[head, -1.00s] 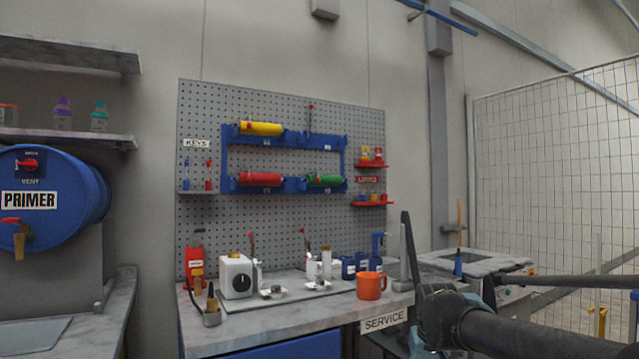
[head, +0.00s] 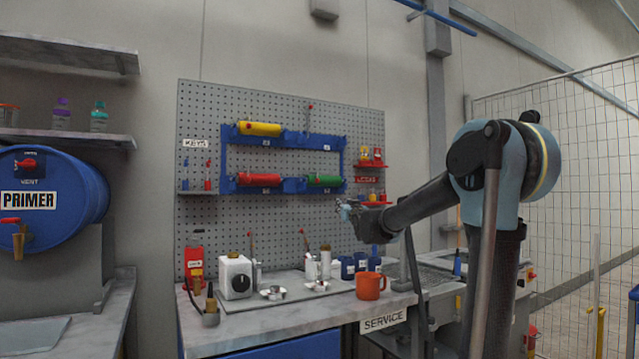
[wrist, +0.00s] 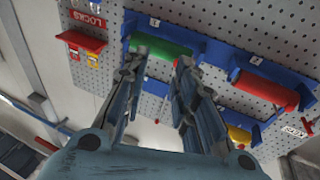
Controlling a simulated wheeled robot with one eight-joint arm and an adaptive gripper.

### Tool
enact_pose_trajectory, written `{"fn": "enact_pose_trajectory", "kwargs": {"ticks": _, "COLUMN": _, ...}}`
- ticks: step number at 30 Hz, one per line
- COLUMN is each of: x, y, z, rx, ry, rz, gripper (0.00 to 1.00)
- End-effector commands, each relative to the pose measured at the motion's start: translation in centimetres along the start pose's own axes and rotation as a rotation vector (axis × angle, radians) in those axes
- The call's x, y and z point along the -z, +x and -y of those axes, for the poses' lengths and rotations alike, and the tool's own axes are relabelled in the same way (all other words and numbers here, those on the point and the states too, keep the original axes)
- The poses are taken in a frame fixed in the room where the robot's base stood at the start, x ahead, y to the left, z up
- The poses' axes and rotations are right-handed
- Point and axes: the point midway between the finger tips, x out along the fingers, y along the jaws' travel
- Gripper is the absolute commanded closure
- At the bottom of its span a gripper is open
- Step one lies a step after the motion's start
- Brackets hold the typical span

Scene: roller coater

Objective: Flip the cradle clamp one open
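A blue wall rack (head: 224,158) on the pegboard holds a yellow roller (head: 260,129), a red roller (head: 258,179) and a green roller (head: 325,180). Its upper right place holds no roller; a thin red-tipped lever (head: 310,108) stands upright there. Which part is cradle clamp one cannot be told; the rack labels are too small to read. My gripper (head: 345,204) is raised before the pegboard, just below and right of the green roller in the head view. In the wrist view, my gripper (wrist: 160,63) is open and empty, the green roller (wrist: 160,47) showing beyond its fingertips.
Red lock shelves (head: 370,165) hang right of the rack. A mesh fence stands right.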

Motion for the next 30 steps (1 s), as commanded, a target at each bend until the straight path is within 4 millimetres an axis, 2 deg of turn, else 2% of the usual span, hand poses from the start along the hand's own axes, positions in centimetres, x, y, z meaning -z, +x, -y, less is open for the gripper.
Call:
{"fn": "enact_pose_trajectory", "kwargs": {"ticks": 1, "x": 1.0, "y": 1.5, "z": 1.2, "rx": 0.022, "ry": 0.003, "rz": -0.050, "gripper": 0.74}}
{"fn": "enact_pose_trajectory", "kwargs": {"ticks": 3, "x": 2.3, "y": 2.9, "z": 2.3, "rx": 0.045, "ry": 0.007, "rz": -0.113, "gripper": 0.74}}
{"fn": "enact_pose_trajectory", "kwargs": {"ticks": 9, "x": 4.3, "y": 4.8, "z": 4.2, "rx": 0.085, "ry": 0.016, "rz": -0.212, "gripper": 0.74}}
{"fn": "enact_pose_trajectory", "kwargs": {"ticks": 17, "x": 5.0, "y": 7.0, "z": 4.6, "rx": 0.090, "ry": 0.017, "rz": -0.226, "gripper": 0.74}}
{"fn": "enact_pose_trajectory", "kwargs": {"ticks": 30, "x": 6.7, "y": 14.2, "z": 5.3, "rx": 0.090, "ry": 0.017, "rz": -0.224, "gripper": 0.74}}
